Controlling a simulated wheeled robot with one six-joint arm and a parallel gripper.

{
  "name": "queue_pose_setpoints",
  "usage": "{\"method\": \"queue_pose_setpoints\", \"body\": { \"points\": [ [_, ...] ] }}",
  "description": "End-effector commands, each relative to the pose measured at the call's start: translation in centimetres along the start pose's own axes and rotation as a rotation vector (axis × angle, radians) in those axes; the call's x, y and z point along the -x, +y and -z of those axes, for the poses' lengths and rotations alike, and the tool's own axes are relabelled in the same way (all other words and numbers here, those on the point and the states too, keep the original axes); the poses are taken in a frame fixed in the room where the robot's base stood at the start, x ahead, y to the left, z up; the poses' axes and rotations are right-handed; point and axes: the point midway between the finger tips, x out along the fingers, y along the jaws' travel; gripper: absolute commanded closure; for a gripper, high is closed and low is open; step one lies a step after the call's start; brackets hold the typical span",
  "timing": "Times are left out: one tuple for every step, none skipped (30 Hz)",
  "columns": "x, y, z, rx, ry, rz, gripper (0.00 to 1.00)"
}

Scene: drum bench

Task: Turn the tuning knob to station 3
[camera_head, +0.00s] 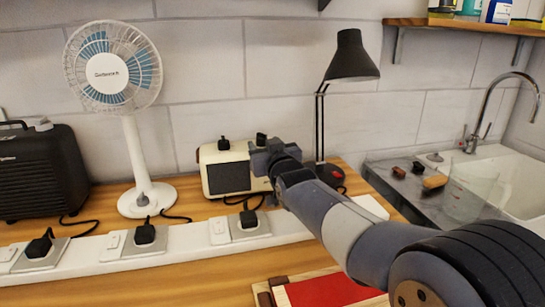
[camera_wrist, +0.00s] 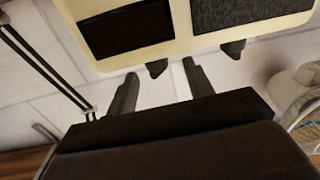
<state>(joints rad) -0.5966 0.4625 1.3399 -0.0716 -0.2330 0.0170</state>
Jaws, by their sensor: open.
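The cream radio (camera_head: 212,187) stands on the wooden counter against the wall, with a dark grille on its left front. It has two black top knobs: a left knob (camera_head: 223,143) and a right knob (camera_head: 261,139). My gripper (camera_head: 262,156) is in front of the radio's right side and hides part of it. In the wrist view the radio (camera_wrist: 186,35) appears upside down, with a dark panel and the grille. There my gripper (camera_wrist: 160,84) is open, and one knob (camera_wrist: 157,67) lies between the fingertip lines, apparently untouched. No station marking is readable.
A white fan (camera_head: 131,160) stands left of the radio and a black desk lamp (camera_head: 350,62) right of it. A white socket strip (camera_head: 180,240) with several plugs runs in front. A sink (camera_head: 515,185) is at the far right.

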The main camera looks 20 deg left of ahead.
Motion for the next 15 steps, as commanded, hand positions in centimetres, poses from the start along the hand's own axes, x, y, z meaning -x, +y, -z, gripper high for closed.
{"method": "queue_pose_setpoints", "body": {
  "points": [
    [1.0,0.0,0.0,0.000,0.001,0.000,0.51],
    [1.6,0.0,0.0,0.000,0.000,0.000,0.51],
    [2.4,0.0,0.0,0.000,0.000,0.000,0.51],
    [2.9,0.0,0.0,0.000,0.001,0.000,0.51],
    [3.5,0.0,0.0,0.000,0.001,0.000,0.51],
    [4.2,0.0,0.0,0.000,0.001,0.000,0.51],
    [4.7,0.0,0.1,0.000,0.001,0.000,0.51],
    [5.1,0.0,0.0,0.000,0.000,0.000,0.51],
    [5.7,0.0,0.0,0.000,0.001,0.000,0.51],
    [6.1,0.0,0.0,0.000,0.000,0.000,0.51],
    [6.5,0.0,0.1,0.000,0.001,0.000,0.51],
    [7.0,0.0,0.0,0.000,0.000,0.000,0.51],
    [7.2,-0.1,0.0,0.000,0.000,0.000,0.51],
    [7.5,-0.1,0.0,0.000,0.001,0.000,0.51],
    [7.8,-0.1,0.0,0.000,0.000,0.001,0.51]
  ]
}}
